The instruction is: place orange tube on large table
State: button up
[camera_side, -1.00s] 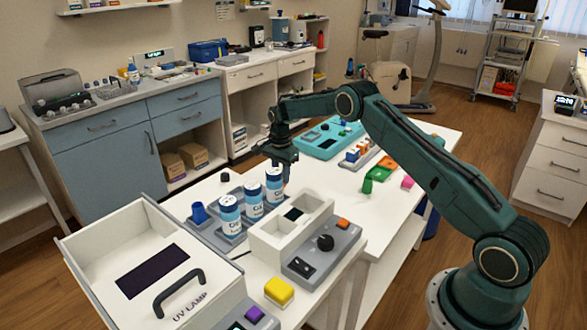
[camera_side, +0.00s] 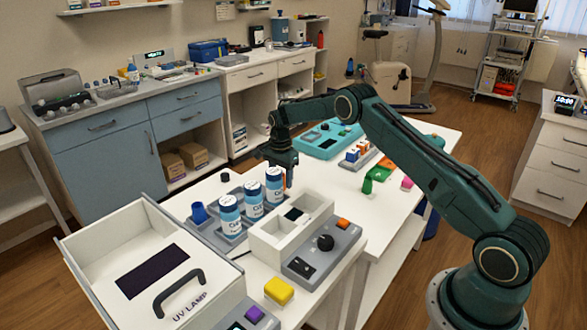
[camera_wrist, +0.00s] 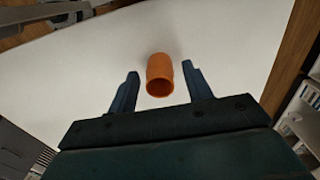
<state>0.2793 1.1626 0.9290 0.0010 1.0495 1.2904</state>
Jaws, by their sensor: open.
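The orange tube (camera_wrist: 160,76) shows in the wrist view on the white surface of the large table (camera_wrist: 225,52). Its round open end faces the camera. My gripper (camera_wrist: 160,70) is open, with one finger to the left of the tube and one to the right. There are visible gaps between the tube and both fingers.
Labelled bottles (camera_side: 252,198) stand in a grey rack close to my gripper. A white box with a control panel (camera_side: 290,228) and the UV lamp box (camera_side: 150,270) are in front.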

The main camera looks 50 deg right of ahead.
jog(key=shift+r, duration=0.1)
notch_tip(320, 180, up, 12)
dwell(0.6)
dwell(0.5)
jog(key=s+a+r+n+t, duration=0.1)
jog(key=s+a+r+n, duration=0.4)
jog(key=s+r, duration=0.5)
jog(key=s+a+r+n+t, duration=0.2)
jog(key=s+a+r+n, duration=0.35)
jog(key=r, duration=0.55)
jog(key=s+a+f+n+t, duration=0.1)
jog(key=s+a+n, duration=0.1)
jog(key=s, duration=0.7)
jog(key=s+a+f+n, duration=0.1)
jog(key=s+a+n, duration=0.1)
jog(key=s, duration=0.7)
jog(key=s+a+f+n+t, duration=0.1)
jog(key=s+a+n, duration=0.2)
jog(key=s, duration=0.6)
jog(key=shift+s+f+t, duration=0.3)
jog(key=shift+s, duration=0.05)
